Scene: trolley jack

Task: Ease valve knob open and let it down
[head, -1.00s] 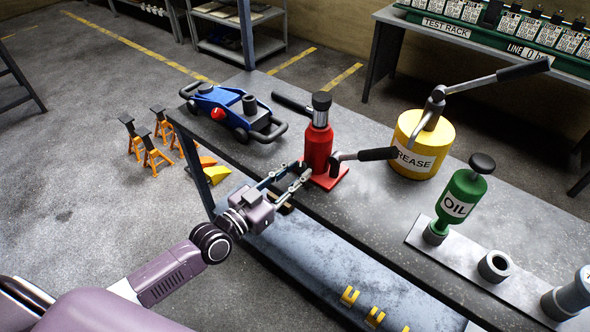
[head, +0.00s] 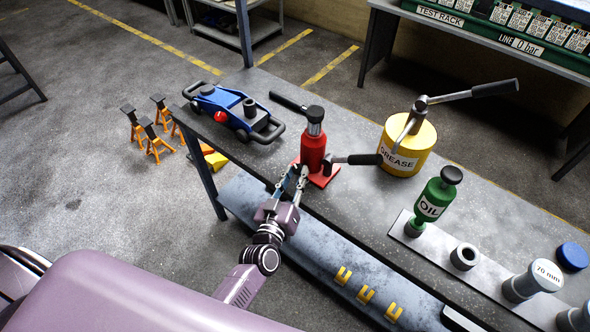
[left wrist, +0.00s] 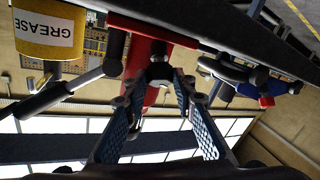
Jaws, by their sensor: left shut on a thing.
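The red bottle jack (head: 313,150) stands upright on its red base plate on the bench, with a dark ram top and a black-gripped lever (head: 352,159) pointing right. My left gripper (head: 294,174) is at the near left side of the jack, low by its base. In the left wrist view the jack body (left wrist: 148,52) appears upside down, and the two fingers close on a small dark valve knob (left wrist: 160,71) in front of it. The fingertips partly cover the knob, so its turn angle cannot be told. My right gripper is not in view.
A blue trolley jack (head: 232,107) with a red knob sits behind left. A loose black bar (head: 288,102) lies behind the bottle jack. The yellow grease can (head: 406,148) and green oil bottle (head: 433,199) stand to the right.

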